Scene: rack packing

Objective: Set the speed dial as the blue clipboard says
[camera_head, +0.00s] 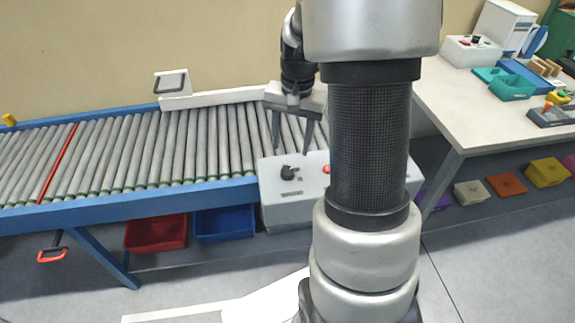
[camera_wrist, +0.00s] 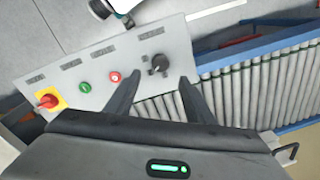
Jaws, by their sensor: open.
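The speed dial (camera_wrist: 159,63) is a black knob on a grey control box (camera_wrist: 185,45). In the head view the dial (camera_head: 289,173) sits on top of the box (camera_head: 287,208) at the conveyor's near edge. My gripper (camera_head: 291,151) points down above the dial, open and empty. In the wrist view its two fingertips (camera_wrist: 160,77) lie on either side of the dial in the picture; a gap seems to remain and I see no contact. The dial's markings are too small to read. I cannot make out a blue clipboard for certain; no written setting is legible.
The box also carries a red button (camera_wrist: 115,77), a green button (camera_wrist: 85,87) and a red-and-yellow switch (camera_wrist: 48,100). The roller conveyor (camera_head: 130,150) runs behind and left. A white table (camera_head: 440,100) with trays stands right. Red (camera_head: 155,235) and blue (camera_head: 224,224) bins lie below the conveyor.

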